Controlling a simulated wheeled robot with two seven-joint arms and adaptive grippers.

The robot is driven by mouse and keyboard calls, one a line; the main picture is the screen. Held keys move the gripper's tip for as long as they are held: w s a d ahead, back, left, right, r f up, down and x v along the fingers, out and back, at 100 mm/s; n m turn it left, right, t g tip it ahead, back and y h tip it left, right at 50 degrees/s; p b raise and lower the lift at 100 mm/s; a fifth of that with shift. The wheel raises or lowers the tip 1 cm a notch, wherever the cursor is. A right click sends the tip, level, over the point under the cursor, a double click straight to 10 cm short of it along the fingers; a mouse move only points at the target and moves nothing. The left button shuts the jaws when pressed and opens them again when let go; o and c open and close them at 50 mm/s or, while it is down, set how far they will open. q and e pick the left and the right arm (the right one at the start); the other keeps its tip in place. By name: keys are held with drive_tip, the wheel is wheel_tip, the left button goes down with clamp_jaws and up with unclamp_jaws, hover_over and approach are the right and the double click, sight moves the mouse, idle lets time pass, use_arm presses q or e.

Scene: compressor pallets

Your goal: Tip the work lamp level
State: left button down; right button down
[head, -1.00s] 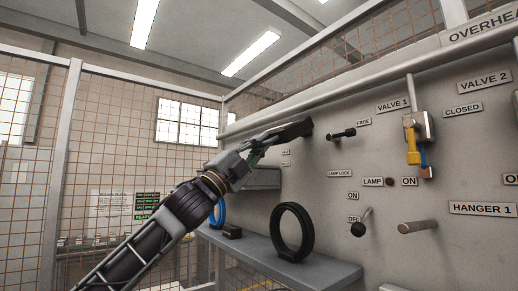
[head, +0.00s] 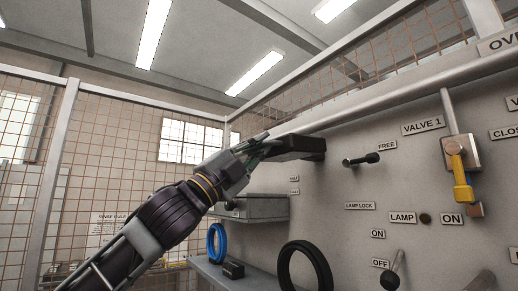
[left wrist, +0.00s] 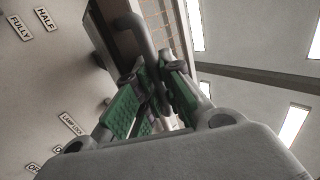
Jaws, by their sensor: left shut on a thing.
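The work lamp (head: 297,147) is a dark, flat box on the grey wall panel, close to level in the head view. My left gripper (head: 256,149) is at its near left end, shut on its handle. In the left wrist view the green-padded fingers (left wrist: 152,95) close around a grey bent handle bar (left wrist: 148,45); the exact contact is partly hidden. The black lamp lock lever (head: 362,159) sticks out beside the FREE label, above the LAMP LOCK label. My right gripper is not in view.
A grey box (head: 258,208) is fixed under the lamp. A yellow valve handle (head: 461,180) and a switch lever (head: 391,272) stick out at right. Mesh fencing stands left.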

use_arm(q)
drive_tip(key=shift+r, duration=0.45)
drive_tip(key=c, duration=1.5)
unclamp_jaws()
drive_tip(key=shift+s+a, duration=0.1)
drive_tip(key=shift+a, duration=0.1)
drive_tip(key=shift+c, duration=0.2)
drive_tip(key=shift+f, duration=0.25)
drive_tip(key=v, duration=1.1)
drive_tip(key=shift+s+a, duration=0.2)
drive_tip(key=shift+a, duration=0.05)
drive_tip(key=shift+f, duration=0.15)
